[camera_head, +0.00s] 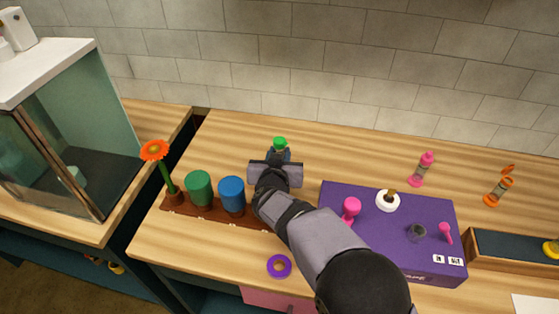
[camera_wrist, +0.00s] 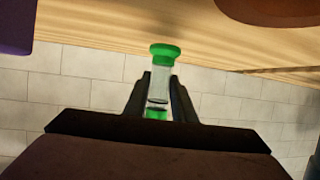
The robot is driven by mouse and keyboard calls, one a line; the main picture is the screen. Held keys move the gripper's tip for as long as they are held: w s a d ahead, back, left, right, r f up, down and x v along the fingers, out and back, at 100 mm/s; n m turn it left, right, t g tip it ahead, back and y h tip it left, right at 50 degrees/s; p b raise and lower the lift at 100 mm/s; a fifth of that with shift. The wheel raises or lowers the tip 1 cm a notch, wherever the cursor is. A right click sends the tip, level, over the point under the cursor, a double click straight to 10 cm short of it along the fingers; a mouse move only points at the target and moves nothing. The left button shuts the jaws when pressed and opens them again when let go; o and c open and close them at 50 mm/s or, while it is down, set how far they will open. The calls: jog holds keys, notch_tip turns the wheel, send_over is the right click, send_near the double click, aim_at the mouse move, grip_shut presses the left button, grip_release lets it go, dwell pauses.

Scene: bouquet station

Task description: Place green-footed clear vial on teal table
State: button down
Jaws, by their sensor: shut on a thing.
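The clear vial has a bright green end that shows just beyond my gripper in the head view (camera_head: 280,142). In the wrist view the clear vial (camera_wrist: 158,82) stands between the two fingers, with green at both ends. My gripper (camera_wrist: 159,95) is shut on it; in the head view my gripper (camera_head: 279,157) is over the back middle of the wood-topped table (camera_head: 340,150), whose lower front is dark teal. My wrist and fingers hide most of the vial in the head view. I cannot tell whether its green end touches the table.
A brown rack (camera_head: 220,215) with green and blue cylinders and an orange flower stands left. A purple box (camera_head: 335,192) with pegs stands right. A pink bottle (camera_head: 423,170) and an orange holder (camera_head: 498,187) stand further right. A purple ring (camera_head: 279,266) lies in front.

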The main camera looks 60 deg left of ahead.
jog(key=shift+f, duration=1.2)
jog(key=shift+f, duration=0.2)
jog(key=c, duration=1.5)
grip_release()
jog(key=shift+r, duration=0.2)
jog(key=b+v, duration=0.2)
jog(key=v, duration=1)
